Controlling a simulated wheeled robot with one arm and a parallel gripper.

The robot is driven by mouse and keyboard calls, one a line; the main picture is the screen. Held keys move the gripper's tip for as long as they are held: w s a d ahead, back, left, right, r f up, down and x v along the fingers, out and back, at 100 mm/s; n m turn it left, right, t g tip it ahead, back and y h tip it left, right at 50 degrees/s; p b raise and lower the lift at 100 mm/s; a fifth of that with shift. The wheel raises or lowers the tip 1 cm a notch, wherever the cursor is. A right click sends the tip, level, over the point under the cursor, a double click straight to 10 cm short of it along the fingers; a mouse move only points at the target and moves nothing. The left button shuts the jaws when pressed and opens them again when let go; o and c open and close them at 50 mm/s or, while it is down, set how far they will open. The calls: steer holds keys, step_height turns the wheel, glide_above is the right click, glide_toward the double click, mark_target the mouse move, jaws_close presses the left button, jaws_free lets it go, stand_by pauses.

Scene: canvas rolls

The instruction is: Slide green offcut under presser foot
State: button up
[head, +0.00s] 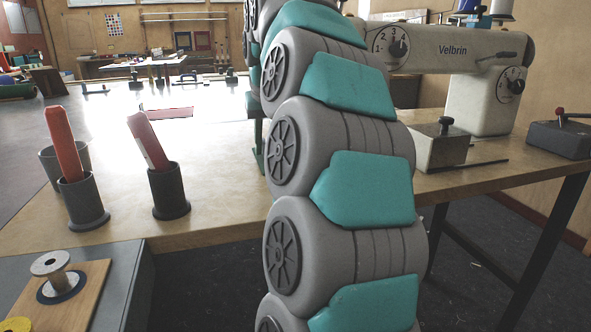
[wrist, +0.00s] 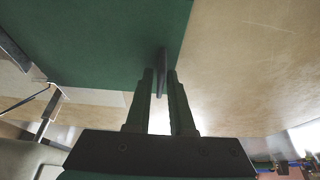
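The green offcut (wrist: 95,45) fills the upper left of the wrist view and lies flat on the wooden table. A thin dark grey upright piece (wrist: 162,60) stands near its right edge; I cannot tell if it is fixed to it. My gripper (wrist: 160,75) has its two fingers on either side of this grey piece, with a narrow gap showing beside it.
Two dark cups (head: 82,202) (head: 170,192) with red-handled tools stand on the table's left, near a grey pot (head: 52,165). A board with a spool (head: 50,264) is at lower left. A metal block (head: 441,150) and a dark box (head: 560,138) lie at right.

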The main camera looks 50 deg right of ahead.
steer(key=shift+r+p, duration=0.4)
steer(key=shift+r, duration=1.6)
steer(key=shift+o, duration=0.3)
steer(key=o, duration=0.5)
